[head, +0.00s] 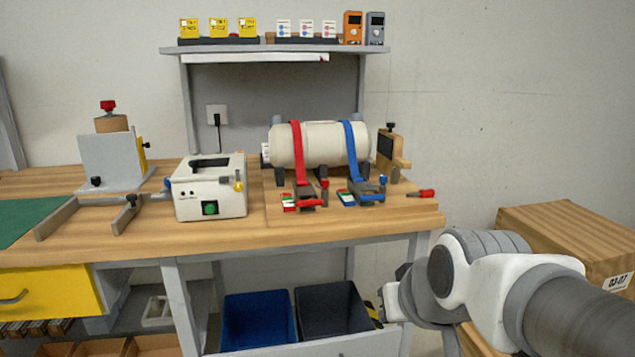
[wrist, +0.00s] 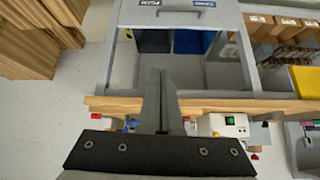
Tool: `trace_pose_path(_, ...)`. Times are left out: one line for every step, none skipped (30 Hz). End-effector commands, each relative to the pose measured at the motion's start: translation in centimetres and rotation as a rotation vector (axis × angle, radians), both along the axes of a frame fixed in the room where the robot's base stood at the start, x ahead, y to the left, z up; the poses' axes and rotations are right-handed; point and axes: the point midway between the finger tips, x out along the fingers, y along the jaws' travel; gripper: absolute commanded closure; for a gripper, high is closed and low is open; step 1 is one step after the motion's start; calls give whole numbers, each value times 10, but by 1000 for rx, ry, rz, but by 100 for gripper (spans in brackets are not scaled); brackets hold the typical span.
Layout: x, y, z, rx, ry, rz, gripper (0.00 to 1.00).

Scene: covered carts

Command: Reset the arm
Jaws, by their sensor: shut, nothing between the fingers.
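My arm reaches in from the lower right of the head view, bent low in front of the bench's right end. Its wrist end is near the dark bin, and the fingertips cannot be made out there. In the wrist view my gripper (wrist: 162,85) shows its two grey fingers pressed together with nothing between them. They overlap the wooden bench edge in that picture; contact cannot be told. The workbench (head: 130,240) carries a beige cylinder (head: 330,146) under a red strap (head: 297,150) and a blue strap (head: 350,150).
A white box device (head: 208,198) and a clamp fixture (head: 108,160) stand on the bench. A blue bin (head: 258,318) and a dark bin (head: 333,308) sit below. A wooden crate (head: 565,240) stands right of the bench, close behind my arm. Bare floor (wrist: 60,115) shows in the wrist view.

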Motion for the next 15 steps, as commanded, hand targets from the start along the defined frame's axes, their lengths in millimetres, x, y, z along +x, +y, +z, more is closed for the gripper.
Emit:
trace_pose_path(-19,-8,-1,-7,27,-19,100)
trace_pose_path(-30,-13,-3,-12,48,-31,100)
trace_pose_path(-44,-18,-7,-19,76,-46,100)
trace_pose_path(-54,-22,-9,-22,96,-58,100)
trace_pose_path(-65,-26,-11,-27,115,-70,100)
trace_pose_path(-78,-31,-14,-32,140,-85,100)
trace_pose_path(-88,-34,-17,-37,158,-98,100)
trace_pose_path(-98,-38,-19,-42,177,-111,100)
trace_pose_path(-100,-39,-5,-42,188,-114,100)
trace_pose_path(-99,-38,4,-43,187,-112,100)
trace_pose_path(-98,-38,10,-42,188,-111,100)
trace_pose_path(-98,-38,18,-43,188,-111,100)
trace_pose_path(-98,-38,24,-42,188,-110,100)
trace_pose_path(-98,-38,31,-42,187,-110,100)
trace_pose_path(-98,-38,40,-42,187,-110,100)
